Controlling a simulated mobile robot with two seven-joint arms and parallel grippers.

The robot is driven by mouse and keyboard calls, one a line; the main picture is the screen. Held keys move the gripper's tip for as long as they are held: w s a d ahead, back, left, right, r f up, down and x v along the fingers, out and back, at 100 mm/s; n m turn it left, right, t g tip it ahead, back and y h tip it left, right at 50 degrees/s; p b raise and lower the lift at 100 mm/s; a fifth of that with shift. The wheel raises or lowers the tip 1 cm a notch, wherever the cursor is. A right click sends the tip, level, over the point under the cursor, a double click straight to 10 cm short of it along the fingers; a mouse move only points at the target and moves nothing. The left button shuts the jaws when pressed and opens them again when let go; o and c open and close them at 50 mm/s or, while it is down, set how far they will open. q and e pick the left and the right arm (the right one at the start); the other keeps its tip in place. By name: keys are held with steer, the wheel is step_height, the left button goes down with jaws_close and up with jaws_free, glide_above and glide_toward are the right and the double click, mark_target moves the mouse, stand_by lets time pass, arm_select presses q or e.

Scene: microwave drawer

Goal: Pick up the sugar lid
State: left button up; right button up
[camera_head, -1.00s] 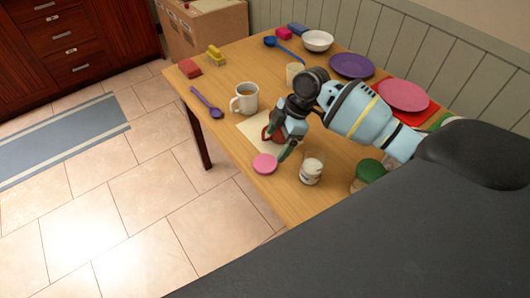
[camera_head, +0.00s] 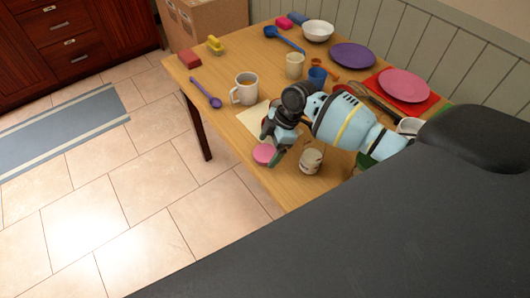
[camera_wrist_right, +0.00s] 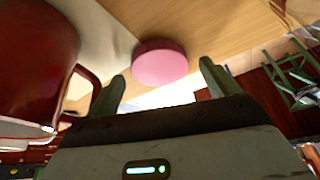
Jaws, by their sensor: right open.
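The round pink lid (camera_head: 263,153) lies flat on the wooden table near its front edge. My right gripper (camera_head: 271,147) is low over the table, just beside the lid, and partly covers it in the head view. In the right wrist view the pink lid (camera_wrist_right: 160,63) shows ahead of and between the two open fingertips (camera_wrist_right: 162,85), with nothing held. A glass jar with a pale label (camera_head: 311,160) stands right of the gripper. My left gripper is not in view.
A red mug (camera_wrist_right: 35,65) stands close on the left in the wrist view; my gripper hides it in the head view. A white mug (camera_head: 244,90), beige cup (camera_head: 294,66) and blue cup (camera_head: 317,77) stand behind. A purple spoon (camera_head: 206,94) lies left.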

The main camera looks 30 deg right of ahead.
steer(key=shift+a+f, duration=0.2)
steer(key=shift+f, duration=0.3)
steer(key=c, duration=1.1)
steer(key=shift+r, duration=0.1)
steer(key=shift+r, duration=0.45)
step_height(320, 180, up, 2)
steer(key=shift+w+r, duration=0.1)
steer(key=shift+r, duration=0.1)
steer(key=s, duration=0.5)
steer(key=s+a+r, duration=0.1)
steer(key=s, duration=0.4)
steer(key=s+p, duration=0.1)
steer(key=s, duration=0.5)
steer(key=shift+a+r, duration=0.25)
steer(key=shift+a, duration=0.1)
